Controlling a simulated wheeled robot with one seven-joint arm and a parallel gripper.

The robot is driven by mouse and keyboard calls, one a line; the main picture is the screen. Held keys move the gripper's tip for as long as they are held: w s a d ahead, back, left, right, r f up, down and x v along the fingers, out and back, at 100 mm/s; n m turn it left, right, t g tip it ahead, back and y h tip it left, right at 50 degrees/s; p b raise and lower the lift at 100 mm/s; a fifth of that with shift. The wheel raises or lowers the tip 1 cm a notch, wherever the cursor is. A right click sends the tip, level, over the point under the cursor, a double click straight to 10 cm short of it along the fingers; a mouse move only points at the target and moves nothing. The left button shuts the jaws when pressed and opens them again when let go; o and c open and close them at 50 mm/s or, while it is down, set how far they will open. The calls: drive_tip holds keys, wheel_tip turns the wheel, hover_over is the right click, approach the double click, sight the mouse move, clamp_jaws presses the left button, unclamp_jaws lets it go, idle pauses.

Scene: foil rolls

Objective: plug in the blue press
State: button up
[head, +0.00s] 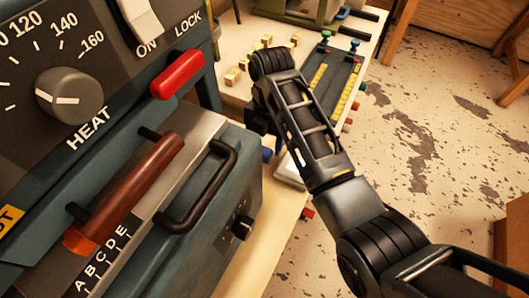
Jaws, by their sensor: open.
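A large dark blue-grey machine fills the left side, and it looks like the blue press (235,190). It has a HEAT dial (70,97), an ON and LOCK switch (142,14), a red handle (177,74), a brown roller (125,195) and a black bar handle (205,190). No plug, cord or socket can be made out. My arm reaches from the lower right up over the bench and bends at its far end. My gripper's fingers do not show; the arm hides what lies behind it.
The pale bench (262,240) runs back beside the machine. Several small wooden blocks (232,76) lie on it. A dark rack with yellow strips (340,85) stands behind my arm. A green-framed thing (300,12) stands at the back. Worn floor (430,150) is open on the right.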

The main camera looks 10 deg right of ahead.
sight(267, 153)
drive_tip(key=shift+f, duration=2.25)
drive_tip(key=shift+c, duration=0.4)
drive_tip(key=c, duration=0.9)
